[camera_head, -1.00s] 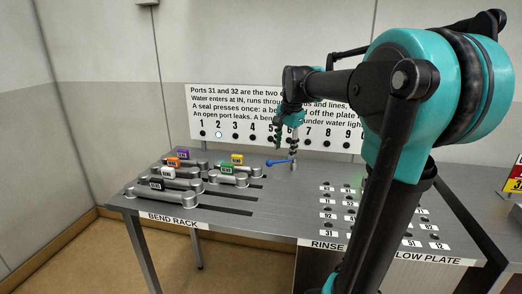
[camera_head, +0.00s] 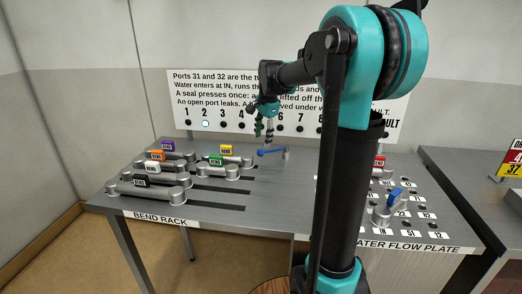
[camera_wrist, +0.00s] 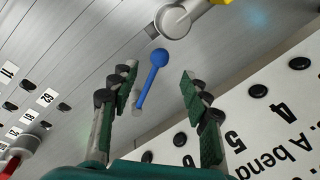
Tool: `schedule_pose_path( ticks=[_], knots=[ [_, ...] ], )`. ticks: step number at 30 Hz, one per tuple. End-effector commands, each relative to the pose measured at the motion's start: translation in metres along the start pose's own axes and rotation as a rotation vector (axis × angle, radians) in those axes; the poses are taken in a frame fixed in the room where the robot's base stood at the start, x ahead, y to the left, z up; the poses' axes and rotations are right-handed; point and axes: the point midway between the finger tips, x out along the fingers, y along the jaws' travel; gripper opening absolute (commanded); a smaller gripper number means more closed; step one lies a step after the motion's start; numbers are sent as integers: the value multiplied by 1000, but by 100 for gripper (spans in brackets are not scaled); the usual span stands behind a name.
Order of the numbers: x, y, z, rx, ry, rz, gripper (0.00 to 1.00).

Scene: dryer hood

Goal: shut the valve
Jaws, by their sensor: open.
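The valve has a blue lever (camera_head: 271,152) with a rounded end, pointing left from a small grey post (camera_head: 286,154) at the back of the table. In the wrist view the blue lever (camera_wrist: 150,80) lies between the two green-padded fingers, apart from both. My gripper (camera_head: 264,139) is open and empty, just above the lever, pointing down. It also shows in the wrist view (camera_wrist: 158,77) with its fingers spread. How far the fingertips are above the lever is hard to tell.
Several grey bends with coloured tags lie on the bend rack (camera_head: 205,205) at left. A numbered sign (camera_head: 240,100) stands close behind the valve. A flow plate (camera_head: 410,228) with a blue-tagged bend (camera_head: 381,215) is at right, partly hidden by my arm.

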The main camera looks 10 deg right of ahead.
Motion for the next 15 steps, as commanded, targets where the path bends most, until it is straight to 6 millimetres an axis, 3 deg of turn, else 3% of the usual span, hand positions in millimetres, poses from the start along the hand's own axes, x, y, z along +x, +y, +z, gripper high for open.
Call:
schedule_pose_path(
  ticks=[6,15],
  knots=[
    [40,0,0,0,0,0,47],
    [65,0,0,0,0,0,47]
  ],
)
